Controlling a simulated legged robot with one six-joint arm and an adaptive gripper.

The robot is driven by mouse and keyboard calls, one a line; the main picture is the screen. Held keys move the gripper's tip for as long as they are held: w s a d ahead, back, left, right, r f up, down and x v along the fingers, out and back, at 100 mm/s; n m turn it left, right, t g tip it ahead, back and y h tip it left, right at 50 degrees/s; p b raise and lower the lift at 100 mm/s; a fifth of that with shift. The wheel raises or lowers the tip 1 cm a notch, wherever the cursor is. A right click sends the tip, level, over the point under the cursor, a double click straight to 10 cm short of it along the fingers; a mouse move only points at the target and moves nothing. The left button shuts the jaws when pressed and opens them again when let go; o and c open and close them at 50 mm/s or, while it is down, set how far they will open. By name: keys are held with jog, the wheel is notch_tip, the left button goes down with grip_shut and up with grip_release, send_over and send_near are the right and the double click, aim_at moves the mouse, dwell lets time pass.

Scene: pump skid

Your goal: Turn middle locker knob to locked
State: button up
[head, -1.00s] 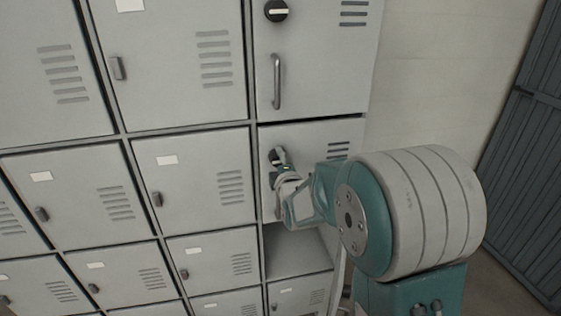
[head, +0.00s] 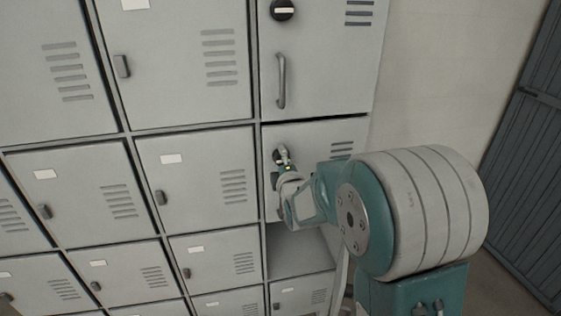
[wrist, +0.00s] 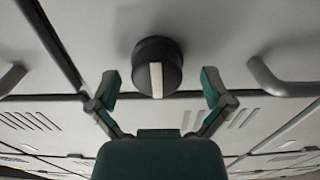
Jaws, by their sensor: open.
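The middle locker door (head: 330,136) in the right column is closed, with its black round knob (head: 277,155) partly hidden by my gripper (head: 284,164). In the wrist view the knob (wrist: 157,58) is close ahead, its pale pointer bar upright in the picture. My gripper (wrist: 160,86) is open there, one finger left and one right of the knob, with a visible gap on both sides. Whether the fingertips reach the knob's depth is hard to tell.
The upper door carries another black knob (head: 283,10), its bar level, and a long handle (head: 281,80). An open compartment (head: 298,252) lies below the middle door. In the wrist view, bar handles stand left (wrist: 11,78) and right (wrist: 275,78). A plain wall is at right.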

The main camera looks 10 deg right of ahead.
jog(key=shift+d, duration=0.1)
jog(key=shift+s, duration=0.25)
jog(key=s, duration=1.1)
jog(key=shift+s, duration=0.2)
